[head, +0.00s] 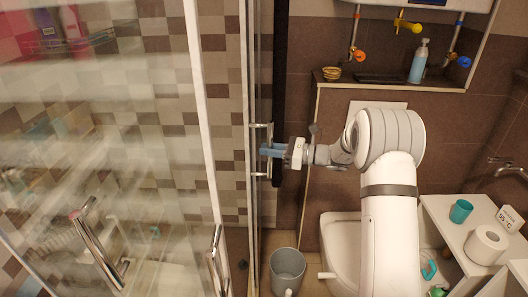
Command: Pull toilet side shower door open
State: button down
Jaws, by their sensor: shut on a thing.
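The toilet side shower door (255,215) is glass with a pale frame and appears as a narrow, nearly edge-on strip left of the toilet. Its metal handle (270,132) stands out to the right on two short mounts. My gripper (268,151) reaches in from the right, with its blue fingers shut on the handle about midway along the bar. The fingers hide that part of the handle. I cannot tell how far the door stands from its closed position.
A grey bin (288,270) stands on the floor below my gripper. The toilet (341,240) is behind my arm. Another glass shower panel (130,180) with metal handles fills the left. A white shelf unit (448,220) at right holds a teal cup (461,211) and a paper roll (486,244).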

jog(key=shift+w+d+f, duration=0.1)
jog(key=shift+w+d, duration=0.05)
jog(key=shift+w, duration=0.25)
jog(key=c, duration=1.5)
grip_release()
jog(key=shift+o, duration=0.6)
jog(key=shift+s, duration=0.1)
jog(key=s+d+b, duration=0.1)
jog(key=d, duration=0.6)
jog(key=shift+s+d, duration=0.15)
jog(key=shift+d, duration=0.1)
